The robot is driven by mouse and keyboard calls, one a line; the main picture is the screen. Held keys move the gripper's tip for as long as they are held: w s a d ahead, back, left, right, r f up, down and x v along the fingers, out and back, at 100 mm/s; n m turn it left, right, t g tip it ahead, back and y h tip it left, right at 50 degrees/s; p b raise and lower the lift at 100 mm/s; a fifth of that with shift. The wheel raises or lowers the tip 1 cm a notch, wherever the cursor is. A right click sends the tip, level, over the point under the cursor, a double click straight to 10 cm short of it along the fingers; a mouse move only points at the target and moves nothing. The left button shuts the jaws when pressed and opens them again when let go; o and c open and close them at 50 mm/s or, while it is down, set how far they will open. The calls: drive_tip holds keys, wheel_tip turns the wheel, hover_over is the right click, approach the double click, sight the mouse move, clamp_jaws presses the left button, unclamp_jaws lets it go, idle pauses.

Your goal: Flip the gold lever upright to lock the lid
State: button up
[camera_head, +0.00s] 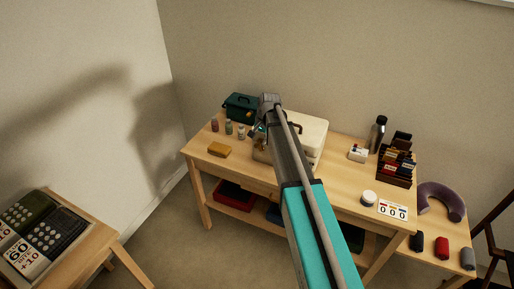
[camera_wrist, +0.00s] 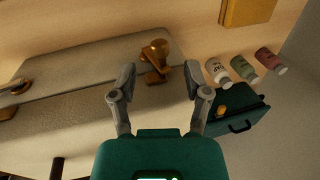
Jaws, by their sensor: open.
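The gold lever (camera_wrist: 156,60) with a round knob shows in the wrist view, at the edge of the pale case. My gripper (camera_wrist: 160,76) is open, with one finger on either side of the lever and nothing held. I cannot tell whether the fingers touch it. The lever's exact tilt is hard to judge from this angle. The cream case (camera_head: 308,130) lies closed on the table in the head view, and its lid (camera_wrist: 75,115) fills the left of the wrist view.
A second gold latch (camera_wrist: 14,88) is at the far left of the wrist view. A green box (camera_head: 240,107), small bottles (camera_head: 228,128) and a yellow block (camera_head: 219,150) stand left of the case. A dark rack (camera_head: 396,165) and a flask (camera_head: 377,133) are to the right.

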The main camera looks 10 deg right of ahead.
sight(257, 144)
drive_tip(key=shift+b+x, duration=1.3)
drive_tip(key=shift+x, duration=0.3)
clamp_jaws()
